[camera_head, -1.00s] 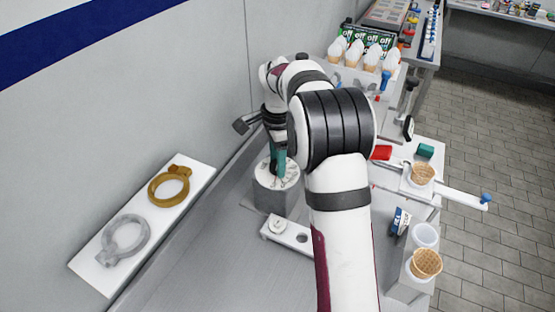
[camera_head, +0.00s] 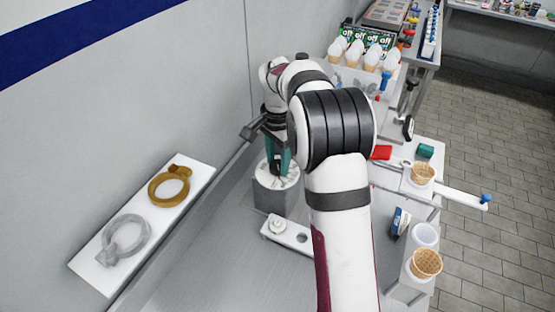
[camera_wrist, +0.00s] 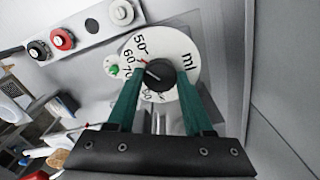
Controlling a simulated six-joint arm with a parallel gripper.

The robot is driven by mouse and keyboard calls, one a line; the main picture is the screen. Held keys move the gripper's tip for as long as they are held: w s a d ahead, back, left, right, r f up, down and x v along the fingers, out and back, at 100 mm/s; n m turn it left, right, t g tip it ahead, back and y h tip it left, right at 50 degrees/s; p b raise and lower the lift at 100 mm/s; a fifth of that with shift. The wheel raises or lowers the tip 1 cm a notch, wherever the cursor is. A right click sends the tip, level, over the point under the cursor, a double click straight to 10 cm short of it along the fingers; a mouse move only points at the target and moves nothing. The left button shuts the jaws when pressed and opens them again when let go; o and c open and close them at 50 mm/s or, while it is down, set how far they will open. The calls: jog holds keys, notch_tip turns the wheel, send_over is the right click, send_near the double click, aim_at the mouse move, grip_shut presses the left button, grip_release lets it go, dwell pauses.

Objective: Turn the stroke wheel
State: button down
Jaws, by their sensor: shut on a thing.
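The stroke wheel is a black knob (camera_wrist: 160,75) at the centre of a white round dial (camera_wrist: 190,52) marked in ml, with 50, 60 and 70 readable in the wrist view. A small red mark shows beside the knob, near the 50 and 60. The dial (camera_head: 263,178) tops a grey cylinder (camera_head: 270,200) in the head view. My gripper (camera_wrist: 159,80) points down at the dial, its two teal fingers shut on the knob from opposite sides. It also shows in the head view (camera_head: 278,166). The fingers cover part of the scale.
A small green button (camera_wrist: 113,71) sits by the dial's edge. A panel (camera_wrist: 80,33) with red and black knobs lies nearby. A wall shelf (camera_head: 190,205) holds a brown ring (camera_head: 155,191) and a grey ring (camera_head: 146,232). Waffle cones (camera_head: 427,263) stand at the right.

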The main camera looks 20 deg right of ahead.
jog(key=n, duration=0.4)
jog(key=shift+n, duration=0.3)
jog(key=n, duration=1.4)
jog(key=shift+n, duration=0.3)
jog(key=shift+c, duration=1.5)
grip_release()
jog(key=shift+r, duration=0.1)
